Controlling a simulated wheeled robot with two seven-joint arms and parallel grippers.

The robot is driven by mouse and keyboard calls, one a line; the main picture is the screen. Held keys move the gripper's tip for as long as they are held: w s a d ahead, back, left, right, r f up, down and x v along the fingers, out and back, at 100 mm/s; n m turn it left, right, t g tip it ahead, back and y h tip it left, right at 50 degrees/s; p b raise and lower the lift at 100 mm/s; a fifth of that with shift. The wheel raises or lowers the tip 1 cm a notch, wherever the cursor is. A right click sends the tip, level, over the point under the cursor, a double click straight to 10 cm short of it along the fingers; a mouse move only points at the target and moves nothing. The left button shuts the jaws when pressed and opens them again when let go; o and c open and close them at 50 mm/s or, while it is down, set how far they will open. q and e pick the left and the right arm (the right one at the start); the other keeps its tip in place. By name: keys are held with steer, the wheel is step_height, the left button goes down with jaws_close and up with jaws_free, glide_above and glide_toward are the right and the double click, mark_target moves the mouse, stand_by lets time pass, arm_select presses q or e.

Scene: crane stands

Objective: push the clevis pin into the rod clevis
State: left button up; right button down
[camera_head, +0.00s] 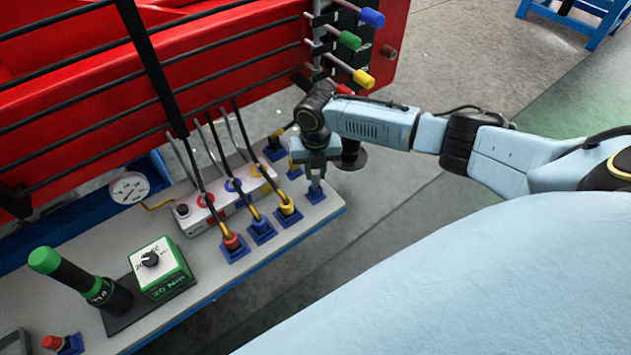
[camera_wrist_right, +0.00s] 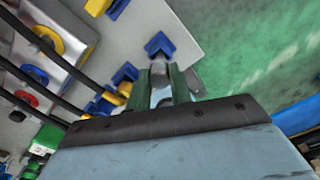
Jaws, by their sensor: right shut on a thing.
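My right gripper (camera_head: 316,170) reaches down at the right end of the grey bench. In the right wrist view its two fingers (camera_wrist_right: 165,86) are shut on a small silver metal piece (camera_wrist_right: 160,88), probably the clevis pin. The fingers hide part of it. A blue holder (camera_head: 315,194) is right below the fingertips; it also shows in the right wrist view (camera_wrist_right: 158,46). I cannot tell whether the piece touches this holder. I cannot make out the rod clevis for certain in either view. My left gripper is not in view.
The bench (camera_head: 195,280) carries several hose ends in blue holders, a valve block (camera_head: 228,205), a gauge (camera_head: 130,188), a green-and-white torque box (camera_head: 160,268) and a green-handled tool (camera_head: 75,275). A red frame (camera_head: 225,60) rises behind. Open floor lies to the right.

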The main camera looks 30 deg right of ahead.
steer(key=shift+r+p, duration=3.25)
steer(key=shift+r, duration=0.2)
